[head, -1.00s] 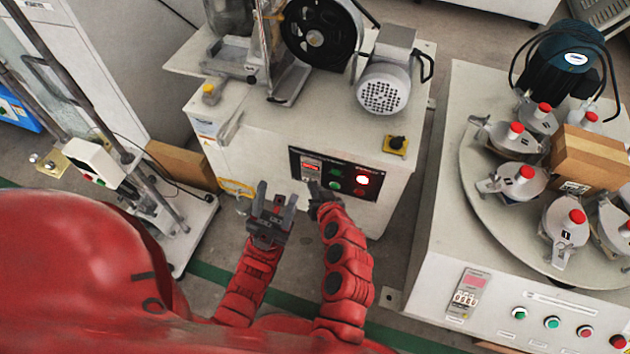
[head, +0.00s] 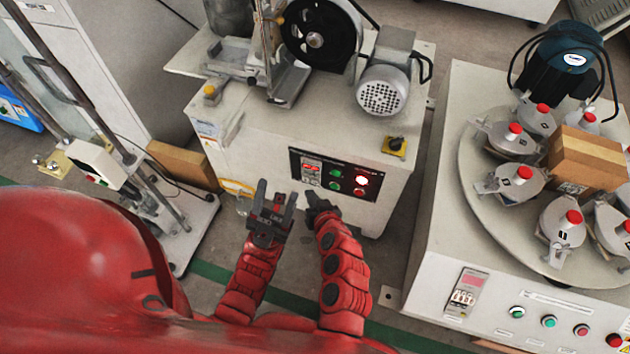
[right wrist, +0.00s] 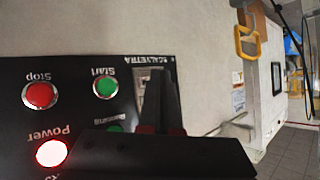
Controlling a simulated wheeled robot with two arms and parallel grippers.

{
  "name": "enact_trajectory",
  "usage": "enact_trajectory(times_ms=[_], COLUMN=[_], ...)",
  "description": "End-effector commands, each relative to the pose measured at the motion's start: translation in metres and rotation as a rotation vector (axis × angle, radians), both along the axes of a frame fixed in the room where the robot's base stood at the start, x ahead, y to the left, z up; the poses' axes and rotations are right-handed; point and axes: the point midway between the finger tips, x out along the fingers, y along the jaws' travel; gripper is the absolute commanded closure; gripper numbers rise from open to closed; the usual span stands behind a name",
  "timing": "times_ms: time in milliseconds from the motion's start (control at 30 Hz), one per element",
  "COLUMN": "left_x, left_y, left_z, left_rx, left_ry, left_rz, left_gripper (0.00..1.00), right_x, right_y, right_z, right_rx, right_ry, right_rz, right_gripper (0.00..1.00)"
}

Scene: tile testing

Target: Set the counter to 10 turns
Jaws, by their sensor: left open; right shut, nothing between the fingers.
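The counter (head: 311,171) is a small display unit with a reddish top at the left of the black control panel (head: 340,186) on the middle machine. Its digits are too small to read. In the right wrist view the panel (right wrist: 75,105) appears upside down, and my gripper hides most of the counter. My right gripper (head: 315,199) is shut and empty, just in front of and below the counter, apparently apart from it. Its dark fingers also show in the right wrist view (right wrist: 160,110). My left gripper (head: 276,203) is open and empty, to the left of the right one.
A green start button (right wrist: 105,83), red stop button (right wrist: 40,95) and lit power lamp (right wrist: 52,153) sit beside the counter. A second machine (head: 420,240) with a round turntable and its own counter (head: 465,297) stands to the right. A test stand (head: 185,230) is at left.

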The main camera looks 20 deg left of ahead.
Motion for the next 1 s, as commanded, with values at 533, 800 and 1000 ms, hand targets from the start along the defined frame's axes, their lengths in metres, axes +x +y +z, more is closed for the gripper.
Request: enact_trajectory(times_ms=[533, 800, 1000], left_x=[0.000, 0.000, 0.000], left_y=[0.000, 0.000, 0.000], left_z=[0.029, 0.028, 0.028], left_rx=[0.000, 0.000, 0.000], left_ry=[0.000, 0.000, 0.000], left_rz=[0.000, 0.000, 0.000], left_gripper=[0.50, 0.50, 0.50], right_x=[-0.045, -0.044, -0.044], right_y=[0.001, 0.001, 0.001], right_z=[0.002, 0.002, 0.002], right_rx=[-0.001, 0.000, 0.001], right_ry=[-0.001, -0.002, -0.003], right_rz=[-0.001, -0.001, -0.001], right_gripper=[1.00, 1.00, 1.00])
